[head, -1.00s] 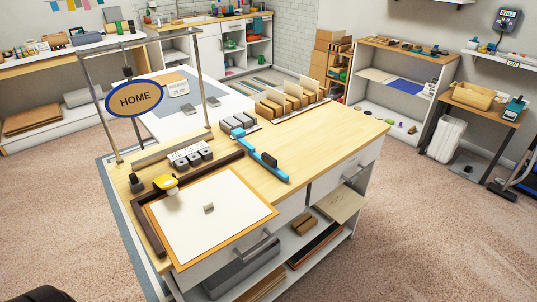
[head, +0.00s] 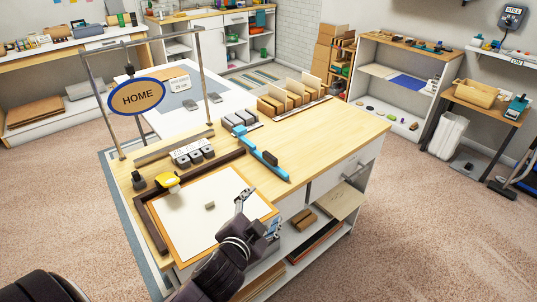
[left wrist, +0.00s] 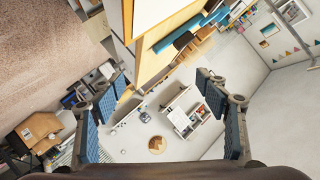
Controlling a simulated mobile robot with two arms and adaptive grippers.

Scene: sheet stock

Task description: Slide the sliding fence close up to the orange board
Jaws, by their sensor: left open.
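The sliding fence (head: 257,153) is a long blue bar with a dark block on it, lying across the light wooden bench top. The orange board (head: 269,214) lies to its left in the head view, mostly covered by a white sheet. A strip of bare wood separates the fence from the board. My left gripper (head: 246,194) is open and empty above the board's right edge, apart from the fence. In the left wrist view, the open fingers (left wrist: 162,88) frame no object between them; the fence (left wrist: 205,22) shows beyond, near the top. My right gripper is not in view.
Dark brown rails (head: 150,228) border the board's left and back sides. A yellow tool (head: 168,180) sits at its corner, and a small grey block (head: 210,206) lies on the sheet. Grey blocks and a card rack (head: 290,95) stand behind. Bare wood (head: 330,125) lies right of the fence.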

